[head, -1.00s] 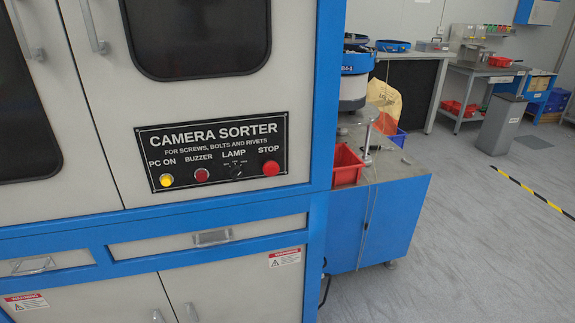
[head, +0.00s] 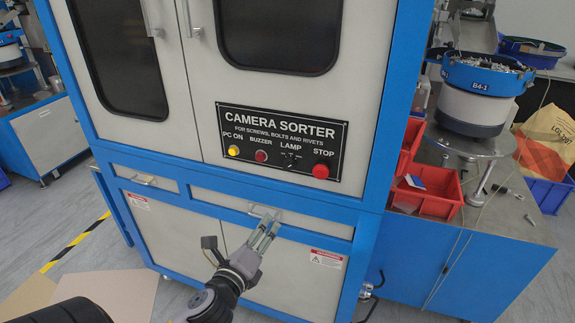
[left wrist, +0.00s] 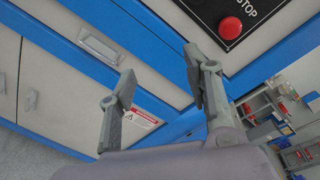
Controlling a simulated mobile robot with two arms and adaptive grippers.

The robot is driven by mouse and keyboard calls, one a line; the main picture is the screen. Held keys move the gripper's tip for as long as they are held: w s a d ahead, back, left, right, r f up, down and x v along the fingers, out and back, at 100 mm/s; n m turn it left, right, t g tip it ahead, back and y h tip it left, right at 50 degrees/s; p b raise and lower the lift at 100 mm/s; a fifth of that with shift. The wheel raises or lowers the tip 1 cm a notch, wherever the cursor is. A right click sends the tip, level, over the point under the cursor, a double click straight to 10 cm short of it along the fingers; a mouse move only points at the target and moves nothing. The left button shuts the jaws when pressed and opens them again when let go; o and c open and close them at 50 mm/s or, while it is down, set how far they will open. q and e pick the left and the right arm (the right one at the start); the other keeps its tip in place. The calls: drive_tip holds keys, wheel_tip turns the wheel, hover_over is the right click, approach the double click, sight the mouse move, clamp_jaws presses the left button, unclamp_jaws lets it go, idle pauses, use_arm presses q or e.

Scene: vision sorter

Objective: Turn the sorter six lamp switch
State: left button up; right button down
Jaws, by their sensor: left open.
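The camera sorter's black control panel (head: 279,144) is on the front of the blue and grey cabinet. The lamp switch (head: 291,160) is a small dark knob under the word LAMP, between the red buzzer button (head: 261,156) and the red stop button (head: 320,171). My left gripper (head: 269,222) is below the panel, in front of the drawer band, apart from the switch. In the left wrist view its two fingers (left wrist: 158,75) are spread and empty, with the stop button (left wrist: 230,28) beyond them at top right. The lamp switch is outside that view. My right gripper is not seen.
A drawer handle (head: 265,212) is close to my left gripper. Cabinet door handles (head: 193,20) stick out above the panel. A red bin (head: 430,190) and a bowl feeder (head: 478,90) stand at right. Space before the panel is clear.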

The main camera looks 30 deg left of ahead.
use_arm(q)
drive_tip(key=m+t, duration=0.1)
drive_tip(key=m, duration=0.1)
approach(290, 167)
drive_tip(key=shift+n, duration=0.3)
drive_tip(key=p+x, duration=0.1)
drive_tip(key=x, duration=0.2)
drive_tip(key=p+x, duration=0.1)
drive_tip(key=x, duration=0.2)
drive_tip(key=p+x, duration=0.1)
drive_tip(key=x, duration=0.2)
drive_tip(key=shift+w+a+f, duration=0.15)
drive_tip(key=shift+a+f, duration=0.05)
drive_tip(key=shift+f, duration=0.2)
drive_tip(key=shift+c, duration=0.3)
clamp_jaws()
